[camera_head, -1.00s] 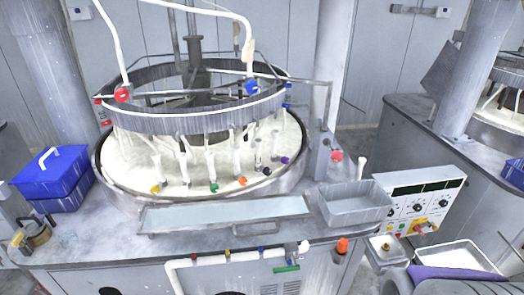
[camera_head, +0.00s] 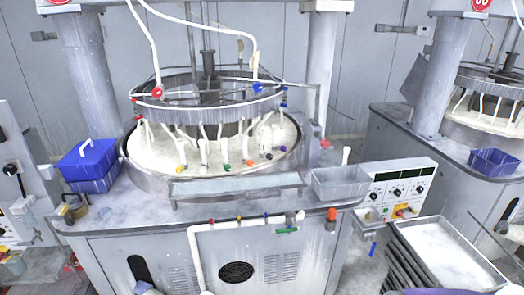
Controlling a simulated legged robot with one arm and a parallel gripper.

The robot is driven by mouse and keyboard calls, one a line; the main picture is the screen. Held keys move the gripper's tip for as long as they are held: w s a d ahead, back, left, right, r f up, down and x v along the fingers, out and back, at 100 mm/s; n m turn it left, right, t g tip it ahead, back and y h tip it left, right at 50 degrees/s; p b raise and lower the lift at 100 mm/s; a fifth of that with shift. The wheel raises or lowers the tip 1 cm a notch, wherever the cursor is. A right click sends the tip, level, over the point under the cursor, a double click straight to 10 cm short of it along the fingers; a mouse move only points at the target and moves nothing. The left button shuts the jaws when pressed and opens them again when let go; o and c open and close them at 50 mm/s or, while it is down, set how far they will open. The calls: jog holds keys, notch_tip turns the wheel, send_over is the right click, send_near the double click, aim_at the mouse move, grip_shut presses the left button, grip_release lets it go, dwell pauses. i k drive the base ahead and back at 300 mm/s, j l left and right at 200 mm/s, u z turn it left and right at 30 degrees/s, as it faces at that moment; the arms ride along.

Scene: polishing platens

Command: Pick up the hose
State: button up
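Two white hoses hang from the top of the view to the polishing machine (camera_head: 207,111). One hose (camera_head: 147,50) runs down to a red fitting on the left of the machine's upper ring. The other hose (camera_head: 205,27) arcs right to a blue fitting. A white pipe or hose (camera_head: 196,262) runs along the cabinet front and bends down at the left, with small coloured fittings on it. I cannot tell which of these is the task's hose. My gripper is not in view.
A blue crate (camera_head: 88,160) stands left on the worktop, and a grey metal tray (camera_head: 341,184) right. A control box (camera_head: 400,190) stands beside it. A large tray (camera_head: 450,250) is low at the right. A second machine (camera_head: 490,105) stands behind it.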

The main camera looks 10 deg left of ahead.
aim_at(261, 133)
jog(key=k+u, duration=0.15)
jog(key=u, duration=0.3)
jog(key=k+u, duration=0.1)
jog(key=u, duration=0.35)
jog(key=k+j+u, duration=0.1)
jog(key=u, duration=0.35)
jog(key=i+l+u, duration=0.15)
jog(key=l+u, duration=0.25)
jog(key=i+l+u, duration=0.15)
jog(key=l+u, duration=0.15)
jog(key=u, duration=0.15)
jog(key=l+u, duration=0.4)
jog(key=i, duration=0.05)
